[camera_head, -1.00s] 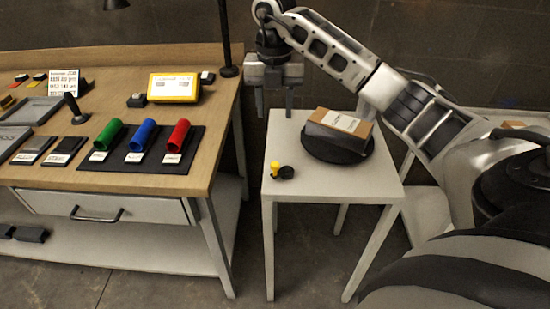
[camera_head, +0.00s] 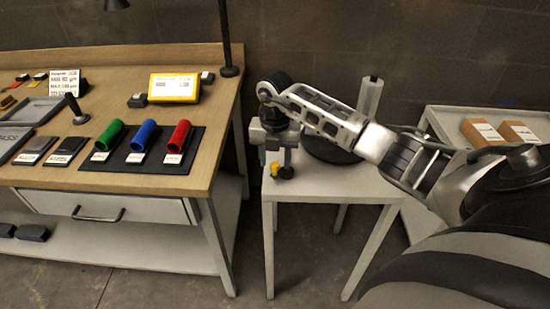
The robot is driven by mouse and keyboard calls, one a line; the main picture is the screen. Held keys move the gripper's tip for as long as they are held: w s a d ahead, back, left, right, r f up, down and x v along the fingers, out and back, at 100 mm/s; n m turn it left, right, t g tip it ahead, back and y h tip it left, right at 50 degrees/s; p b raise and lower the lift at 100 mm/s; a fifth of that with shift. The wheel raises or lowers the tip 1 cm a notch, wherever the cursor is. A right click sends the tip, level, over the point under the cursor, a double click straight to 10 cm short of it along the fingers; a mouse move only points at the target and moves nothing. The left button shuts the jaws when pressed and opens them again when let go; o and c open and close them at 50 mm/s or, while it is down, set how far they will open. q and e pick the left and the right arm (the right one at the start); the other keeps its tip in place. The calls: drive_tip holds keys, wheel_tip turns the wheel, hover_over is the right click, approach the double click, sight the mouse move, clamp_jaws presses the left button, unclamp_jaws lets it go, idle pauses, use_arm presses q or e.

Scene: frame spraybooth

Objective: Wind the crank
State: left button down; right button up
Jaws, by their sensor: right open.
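The crank is a small yellow knob (camera_head: 275,169) with a black round part (camera_head: 286,173) beside it, on the front left of a small white table (camera_head: 330,190). My right gripper (camera_head: 275,160) points down over the crank, open, its fingers low and close around the knob. I cannot tell whether they touch it. A black turntable (camera_head: 318,148) sits behind the crank, partly covered by my right arm. The brown box seen on it earlier does not show now. My left gripper is not in view.
A wooden workbench (camera_head: 215,130) with red, blue and green tubes and a yellow display (camera_head: 174,87) stands left. A grey upright piece (camera_head: 370,97) rises behind my arm. Brown boxes (camera_head: 482,132) stand on a white cart at right.

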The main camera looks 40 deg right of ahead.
drive_tip(key=shift+f, duration=0.5)
clamp_jaws()
